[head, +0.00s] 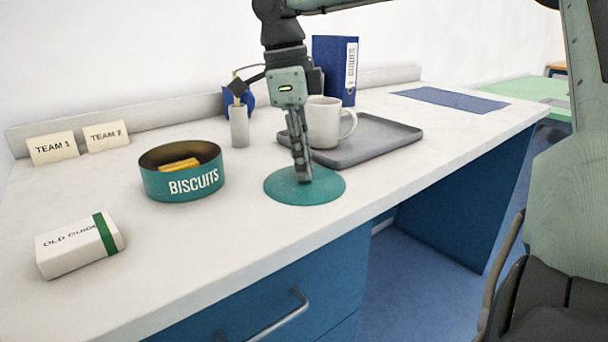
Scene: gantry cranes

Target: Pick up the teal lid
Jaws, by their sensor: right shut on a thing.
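The teal lid (325,188) is a flat round disc near the front edge of the white counter, right of the teal tin. My right gripper (303,176) comes down on it from above, its fingers shut at the lid's middle. The fingers hide the part they grip. The lid looks level and at or very near the counter top; I cannot tell if there is a gap under it. The round tin (190,184) marked BISCUITS stands open with yellowish pieces inside. My left gripper is not in view.
A grey tray (385,146) with a white mug (325,122) stands just behind the lid. A pale bottle (239,127), a blue binder (335,68) and two team cards (53,148) stand farther back. A white box (75,246) lies front left. Counter (225,232) in front of the tin is clear.

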